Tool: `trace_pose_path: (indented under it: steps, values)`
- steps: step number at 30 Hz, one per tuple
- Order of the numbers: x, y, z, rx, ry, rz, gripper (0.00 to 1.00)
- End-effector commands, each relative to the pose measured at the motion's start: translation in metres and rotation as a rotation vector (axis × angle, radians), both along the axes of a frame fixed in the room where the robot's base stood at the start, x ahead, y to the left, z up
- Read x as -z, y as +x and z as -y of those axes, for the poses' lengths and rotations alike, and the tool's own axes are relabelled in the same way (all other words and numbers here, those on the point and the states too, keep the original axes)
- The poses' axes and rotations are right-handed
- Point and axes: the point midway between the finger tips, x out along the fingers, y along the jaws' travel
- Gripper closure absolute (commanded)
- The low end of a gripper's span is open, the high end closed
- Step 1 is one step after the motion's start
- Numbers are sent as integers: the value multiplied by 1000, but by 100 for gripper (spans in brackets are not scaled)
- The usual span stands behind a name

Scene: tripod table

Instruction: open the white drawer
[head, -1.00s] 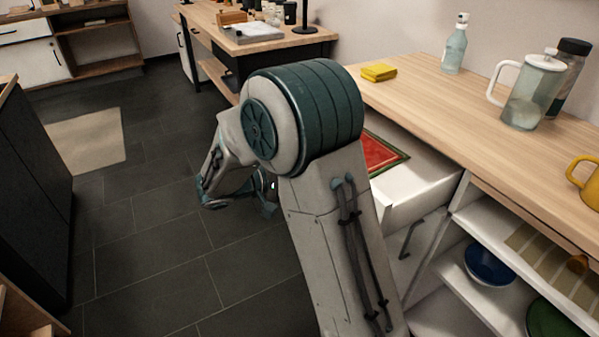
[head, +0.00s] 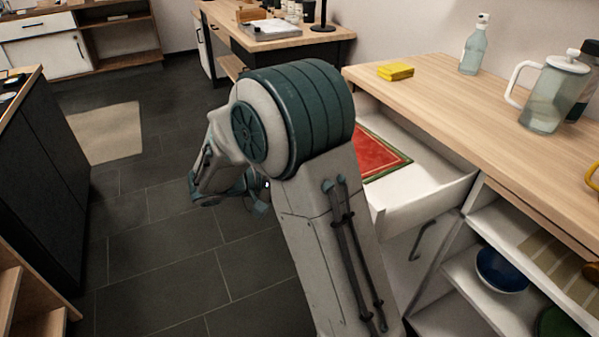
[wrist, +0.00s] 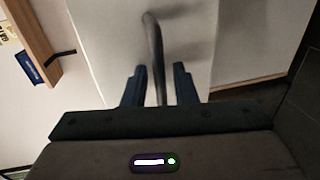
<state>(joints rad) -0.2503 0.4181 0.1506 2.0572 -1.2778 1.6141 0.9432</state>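The white drawer (head: 437,204) is pulled out from under the wooden counter, partly hidden behind my arm in the head view. A red mat-like thing with a green border (head: 377,153) lies in it. In the wrist view my gripper (wrist: 159,82) has its two blue fingers close on either side of a dark bar handle (wrist: 154,45) on the white drawer front (wrist: 188,40). The fingers are drawn in on the bar, though thin gaps seem to show beside it. My fingertips and this handle are hidden behind my arm in the head view.
A cupboard door handle (head: 421,241) shows below the drawer. Open shelves with a blue bowl (head: 501,269) are to the right. A yellow sponge (head: 396,71), a bottle (head: 473,50) and a pitcher (head: 547,97) stand on the counter. Dark floor (head: 160,260) is clear to the left.

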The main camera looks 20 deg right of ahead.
Motion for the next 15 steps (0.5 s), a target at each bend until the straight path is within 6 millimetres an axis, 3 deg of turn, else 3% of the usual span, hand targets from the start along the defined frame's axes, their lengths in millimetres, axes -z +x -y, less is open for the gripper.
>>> trace_pose_path:
  steps: [8,15]
  values:
    - [-3,0,-9,-5,1,1,75]
    - [-13,-6,-56,-6,1,0,75]
